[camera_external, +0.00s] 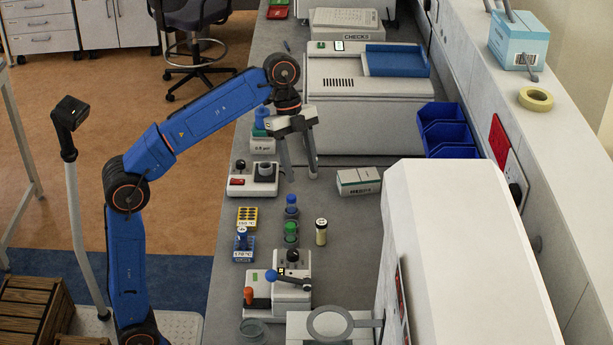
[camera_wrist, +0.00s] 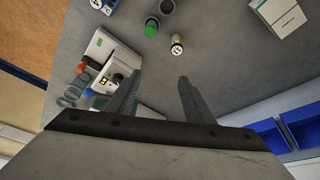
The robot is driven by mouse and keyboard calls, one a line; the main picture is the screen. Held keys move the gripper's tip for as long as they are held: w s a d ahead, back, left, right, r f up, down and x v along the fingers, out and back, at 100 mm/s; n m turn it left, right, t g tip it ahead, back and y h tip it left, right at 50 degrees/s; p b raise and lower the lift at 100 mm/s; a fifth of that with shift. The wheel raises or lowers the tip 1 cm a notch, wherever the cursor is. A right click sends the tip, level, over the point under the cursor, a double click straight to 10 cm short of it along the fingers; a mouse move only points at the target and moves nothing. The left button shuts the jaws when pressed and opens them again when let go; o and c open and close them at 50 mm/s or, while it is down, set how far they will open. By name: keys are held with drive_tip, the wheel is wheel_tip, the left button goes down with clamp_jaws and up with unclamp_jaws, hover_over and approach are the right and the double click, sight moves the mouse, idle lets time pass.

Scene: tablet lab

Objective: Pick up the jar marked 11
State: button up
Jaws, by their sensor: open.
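A small jar with a pale cap (camera_external: 321,231) stands upright on the grey bench, right of a green jar (camera_external: 291,233). In the wrist view the pale-capped jar (camera_wrist: 177,45) shows dark marks on its cap, too small to read surely as 11. The green jar (camera_wrist: 151,28) is beside it there. A blue jar (camera_external: 291,206) stands behind the green one. My gripper (camera_external: 301,176) is open and empty above the bench, behind these jars. In the wrist view my gripper's fingers (camera_wrist: 158,79) point toward the pale-capped jar, with a gap between.
A white carton (camera_external: 358,181) lies to the right. A yellow rack (camera_external: 247,216) and a blue rack (camera_external: 244,250) sit left of the jars. A white device with a lever (camera_external: 290,292) stands in front. A large white machine (camera_external: 455,260) fills the right. Bare bench lies around the pale-capped jar.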

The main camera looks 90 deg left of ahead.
drive_tip(key=w+a+f+m, duration=0.2)
drive_tip(key=w+a, duration=0.2)
approach(324, 237)
drive_tip(key=f, duration=0.2)
drive_tip(key=w+f, duration=0.1)
drive_tip(key=shift+d+f+h, duration=0.3)
drive_tip(key=shift+d, duration=0.1)
drive_tip(key=shift+x, duration=2.85)
drive_tip(key=shift+s, duration=0.2)
drive_tip(key=c, duration=1.1)
